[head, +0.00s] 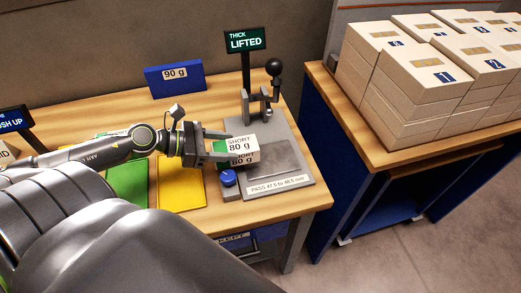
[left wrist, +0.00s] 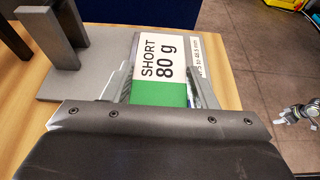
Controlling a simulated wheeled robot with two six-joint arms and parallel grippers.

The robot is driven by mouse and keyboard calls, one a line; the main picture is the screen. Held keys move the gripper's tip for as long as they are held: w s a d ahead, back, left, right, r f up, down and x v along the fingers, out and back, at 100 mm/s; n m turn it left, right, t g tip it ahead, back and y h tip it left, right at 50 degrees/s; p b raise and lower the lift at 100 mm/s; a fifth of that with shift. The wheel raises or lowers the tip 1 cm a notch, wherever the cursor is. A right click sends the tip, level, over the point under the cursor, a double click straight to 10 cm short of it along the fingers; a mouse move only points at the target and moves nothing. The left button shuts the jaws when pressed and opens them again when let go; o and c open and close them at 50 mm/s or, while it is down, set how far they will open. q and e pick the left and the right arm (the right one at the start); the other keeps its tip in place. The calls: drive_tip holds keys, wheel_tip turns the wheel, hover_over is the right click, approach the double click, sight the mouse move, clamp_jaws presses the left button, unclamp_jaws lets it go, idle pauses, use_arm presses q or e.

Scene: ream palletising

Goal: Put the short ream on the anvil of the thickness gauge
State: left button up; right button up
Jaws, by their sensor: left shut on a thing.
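The short ream (head: 243,146) is a small white block with a green end, labelled "SHORT 80 g". My left gripper (head: 222,150) is shut on its green end. The ream also shows between the fingers in the left wrist view (left wrist: 160,62). In the head view it is over the left part of the thickness gauge (head: 289,190), a grey plate with a dark square anvil (head: 285,158). I cannot tell whether it touches the plate. The gauge's display (head: 245,39) reads "THICK LIFTED", and its black-knobbed lever (head: 274,68) stands upright.
A blue knob (head: 228,178) sits at the plate's front left. Green (head: 128,182) and yellow (head: 180,188) mats lie left of the gauge. A blue "90 g" block (head: 174,79) stands behind. Several numbered white packs (head: 432,75) are stacked on the right table.

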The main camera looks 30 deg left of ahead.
use_arm(q)
drive_tip(key=w+d, duration=0.6)
drive_tip(key=w, duration=0.1)
drive_tip(key=shift+w, duration=0.1)
drive_tip(key=shift+d+f+b, duration=0.1)
drive_tip(key=shift+f+b, duration=1.15)
drive_tip(key=shift+f, duration=0.45)
drive_tip(key=shift+f, duration=0.15)
drive_tip(key=o, duration=1.1)
